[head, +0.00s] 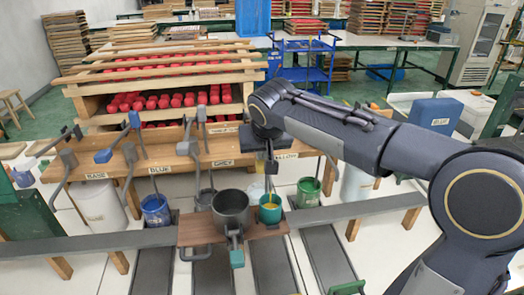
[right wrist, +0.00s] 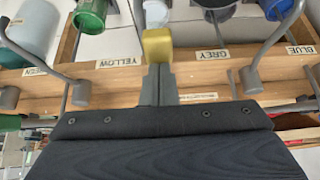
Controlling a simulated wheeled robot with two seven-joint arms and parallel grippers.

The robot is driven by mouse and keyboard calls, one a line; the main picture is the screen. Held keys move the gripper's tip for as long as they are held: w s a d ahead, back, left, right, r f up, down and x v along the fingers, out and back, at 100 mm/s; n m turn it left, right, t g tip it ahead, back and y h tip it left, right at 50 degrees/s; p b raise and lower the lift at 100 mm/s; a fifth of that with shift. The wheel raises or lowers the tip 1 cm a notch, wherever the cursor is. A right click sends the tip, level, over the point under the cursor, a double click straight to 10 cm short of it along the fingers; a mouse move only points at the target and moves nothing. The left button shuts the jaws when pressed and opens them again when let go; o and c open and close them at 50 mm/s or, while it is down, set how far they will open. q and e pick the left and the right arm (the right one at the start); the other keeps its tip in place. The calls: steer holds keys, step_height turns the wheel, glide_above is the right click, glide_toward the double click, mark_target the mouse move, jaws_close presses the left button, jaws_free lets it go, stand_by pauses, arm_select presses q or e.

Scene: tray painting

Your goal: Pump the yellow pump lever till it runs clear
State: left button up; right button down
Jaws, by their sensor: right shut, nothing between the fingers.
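The yellow lever's block-shaped end (right wrist: 157,47) is at the tips of my right gripper in the right wrist view, beside the YELLOW label (right wrist: 119,61). My right gripper (right wrist: 158,82) is shut with nothing between its fingers. Its tips meet or nearly meet the block; exact contact is unclear. In the head view my right gripper (head: 271,166) points down over the pump bench, and I cannot make out the yellow lever there. Below it, a teal cup (head: 270,215) has yellow inside. A thin line shows above the cup; whether it is flowing paint is unclear. My left gripper is not in view.
The teal cup and a grey pot (head: 231,222) stand on a brown board (head: 190,232). Other levers, including a blue-ended one (head: 103,156), line the wooden bench (head: 215,150). Red items fill the rack behind.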

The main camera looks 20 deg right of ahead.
step_height(320, 180, up, 10)
steer(key=p, duration=0.8)
steer(key=shift+p, duration=0.35)
stand_by(0.3)
steer(key=s+a+f+y, duration=0.1)
steer(key=s+f, duration=0.3)
steer(key=s, duration=0.5)
steer(key=s+a+f+n+y, duration=0.1)
steer(key=s+f+y, duration=0.1)
steer(key=s+f, duration=0.3)
steer(key=s+a+f+y, duration=0.2)
steer(key=s+f, duration=0.2)
steer(key=s, duration=1)
steer(key=shift+f+g, duration=0.2)
steer(key=shift+g, duration=0.1)
steer(key=shift+a, duration=0.1)
